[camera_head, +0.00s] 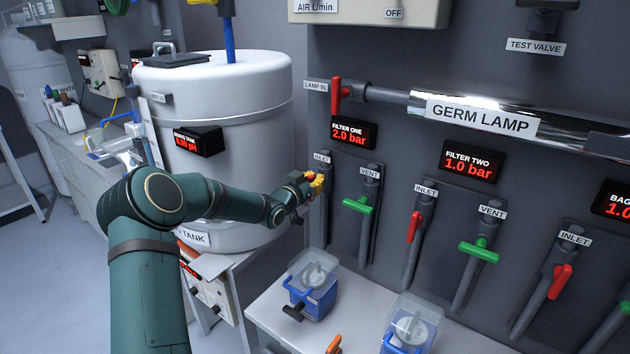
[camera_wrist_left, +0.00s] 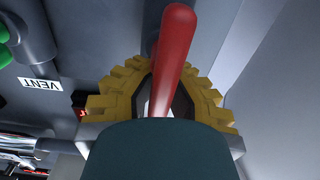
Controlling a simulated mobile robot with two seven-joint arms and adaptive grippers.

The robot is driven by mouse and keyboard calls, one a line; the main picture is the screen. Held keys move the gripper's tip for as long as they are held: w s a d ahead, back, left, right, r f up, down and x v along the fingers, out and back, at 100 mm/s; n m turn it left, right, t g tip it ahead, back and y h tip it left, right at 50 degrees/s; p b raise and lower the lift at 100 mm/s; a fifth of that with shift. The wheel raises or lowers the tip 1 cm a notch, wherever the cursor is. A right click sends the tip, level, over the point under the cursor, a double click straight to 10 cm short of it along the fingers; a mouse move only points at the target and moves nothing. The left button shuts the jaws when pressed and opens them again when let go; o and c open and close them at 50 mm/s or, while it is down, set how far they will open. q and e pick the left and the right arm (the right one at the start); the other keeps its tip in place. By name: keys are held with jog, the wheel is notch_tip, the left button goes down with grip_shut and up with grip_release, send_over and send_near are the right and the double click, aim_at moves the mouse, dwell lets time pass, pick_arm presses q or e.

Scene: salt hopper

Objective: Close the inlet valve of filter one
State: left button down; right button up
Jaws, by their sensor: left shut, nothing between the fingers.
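The filter one inlet valve's pipe (camera_head: 325,222) stands on the grey wall under the filter one display (camera_head: 353,134), which reads 2.0 bar. My left gripper (camera_head: 316,184), with yellow fingers, is at this valve, just below the INLET label (camera_head: 322,157), and covers most of its handle in the head view. In the left wrist view a red handle (camera_wrist_left: 176,55) runs lengthwise in front of the yellow fingers (camera_wrist_left: 155,90). The fingers are shut with nothing gripped between them. Whether they touch the handle cannot be told. My right gripper is not in view.
The green filter one vent handle (camera_head: 358,205) is close to the right. Filter two has a red inlet handle (camera_head: 414,227) and green vent handle (camera_head: 478,251). A white tank (camera_head: 225,100) stands left. Clear boxes (camera_head: 313,285) sit on the white table (camera_head: 262,305) below.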

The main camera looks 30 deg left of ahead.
aim_at(326, 186)
pick_arm(q)
jog(key=shift+f, duration=0.1)
jog(key=m+b, duration=0.3)
jog(key=d+m+b, duration=0.1)
jog(key=m+b, duration=0.2)
jog(key=m, duration=0.1)
jog(key=f+m+b, duration=0.1)
jog(key=m+b, duration=0.2)
jog(key=shift+s+d+m, duration=0.15)
jog(key=shift+d+m, duration=0.15)
jog(key=shift+d, duration=0.05)
jog(key=m, duration=0.4)
jog(key=shift+d+f, duration=0.15)
jog(key=shift+f, duration=0.25)
jog(key=shift+f+m, duration=0.3)
jog(key=shift+m, duration=1.1)
